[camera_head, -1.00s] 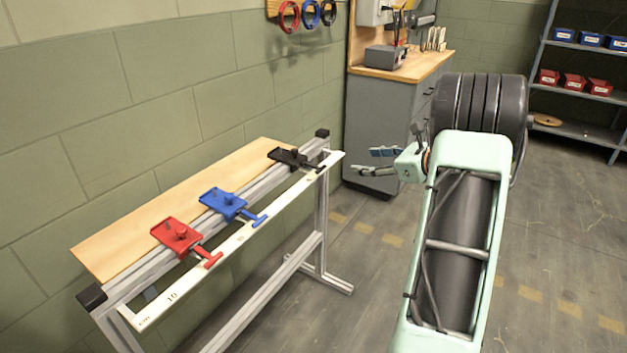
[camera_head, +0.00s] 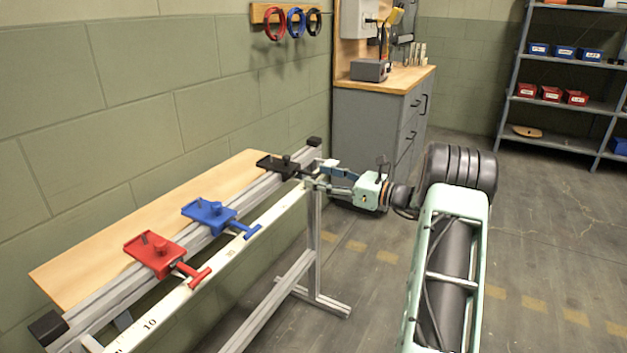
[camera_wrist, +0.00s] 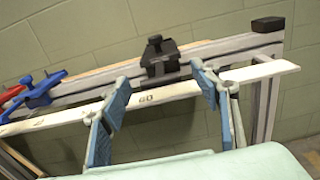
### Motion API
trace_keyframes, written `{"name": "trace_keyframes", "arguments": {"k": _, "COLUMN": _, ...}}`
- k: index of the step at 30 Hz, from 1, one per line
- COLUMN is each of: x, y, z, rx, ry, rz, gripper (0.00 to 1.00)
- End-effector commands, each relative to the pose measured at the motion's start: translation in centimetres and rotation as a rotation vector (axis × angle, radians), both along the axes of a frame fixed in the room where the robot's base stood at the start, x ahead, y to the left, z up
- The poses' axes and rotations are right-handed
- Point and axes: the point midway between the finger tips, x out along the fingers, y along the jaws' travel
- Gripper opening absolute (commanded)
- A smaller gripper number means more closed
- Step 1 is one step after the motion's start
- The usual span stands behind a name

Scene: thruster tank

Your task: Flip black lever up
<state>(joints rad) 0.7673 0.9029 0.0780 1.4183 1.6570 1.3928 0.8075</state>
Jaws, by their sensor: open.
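The black lever (camera_head: 281,166) is mounted at the far end of the rail on the bench, beyond the blue and red ones. In the wrist view the black lever's block and knob (camera_wrist: 157,57) stand between and just beyond my two fingers. My gripper (camera_head: 318,175) is open, with its blue-padded fingers spread beside the far end of the white ruler strip; it also shows in the wrist view (camera_wrist: 160,85). The fingers appear apart from the black lever. The lever's handle is hard to make out, partly hidden near the fingertips.
A blue lever (camera_head: 212,215) and a red lever (camera_head: 158,254) sit nearer on the same rail. The white ruler strip (camera_head: 230,255) runs along the front edge. A grey cabinet (camera_head: 375,125) stands behind my gripper. The floor to the right is open.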

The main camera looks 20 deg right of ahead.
Motion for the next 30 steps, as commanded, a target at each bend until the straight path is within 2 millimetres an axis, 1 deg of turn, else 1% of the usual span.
{"name": "trace_keyframes", "arguments": {"k": 3, "x": 1.2, "y": 1.0, "z": -0.2, "rx": -0.001, "ry": 0.002, "rz": 0.001, "gripper": 0.57}}
{"name": "trace_keyframes", "arguments": {"k": 6, "x": 1.7, "y": 1.3, "z": -0.1, "rx": 0.0, "ry": 0.001, "rz": -0.001, "gripper": 0.57}}
{"name": "trace_keyframes", "arguments": {"k": 16, "x": 1.9, "y": 1.4, "z": 0.0, "rx": 0.0, "ry": 0.001, "rz": -0.001, "gripper": 0.56}}
{"name": "trace_keyframes", "arguments": {"k": 26, "x": 1.9, "y": 1.4, "z": 0.0, "rx": 0.0, "ry": 0.001, "rz": -0.001, "gripper": 0.2}}
{"name": "trace_keyframes", "arguments": {"k": 27, "x": 1.9, "y": 1.4, "z": 0.0, "rx": 0.0, "ry": 0.002, "rz": -0.001, "gripper": 0.17}}
{"name": "trace_keyframes", "arguments": {"k": 30, "x": 1.9, "y": 1.4, "z": 0.0, "rx": -0.002, "ry": 0.004, "rz": -0.001, "gripper": 0.17}}
